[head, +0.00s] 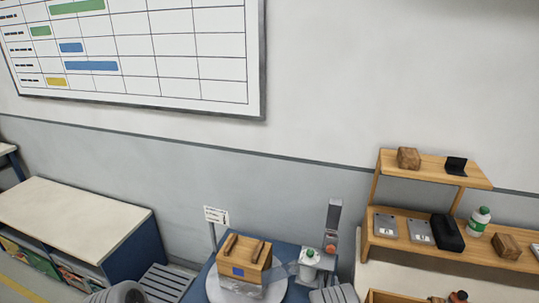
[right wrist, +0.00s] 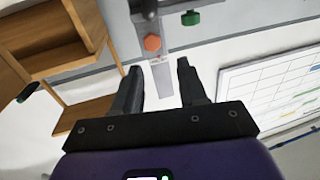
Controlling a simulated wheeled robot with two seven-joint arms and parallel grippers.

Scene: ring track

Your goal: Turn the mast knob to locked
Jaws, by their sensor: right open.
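A grey upright mast (head: 334,216) stands behind the round turntable. An orange knob (head: 329,248) is on it, and a green knob (head: 310,252) sits lower to its left. In the right wrist view the orange knob (right wrist: 152,43) looks hexagonal and the green knob (right wrist: 190,18) is on a grey bracket. My right gripper (right wrist: 159,68) is open and empty. Its fingers point towards the mast, with the orange knob just beyond the fingertips and apart from them. I cannot tell which setting either knob is at. My left gripper is not in view.
A wooden box (head: 232,274) with two handles sits on the turntable (head: 286,292). A small sign (head: 216,215) stands behind it. A wooden shelf (head: 425,175) with blocks, a bottle (head: 479,221) and a black case (head: 447,232) is at the right. A cabinet (head: 75,215) stands left.

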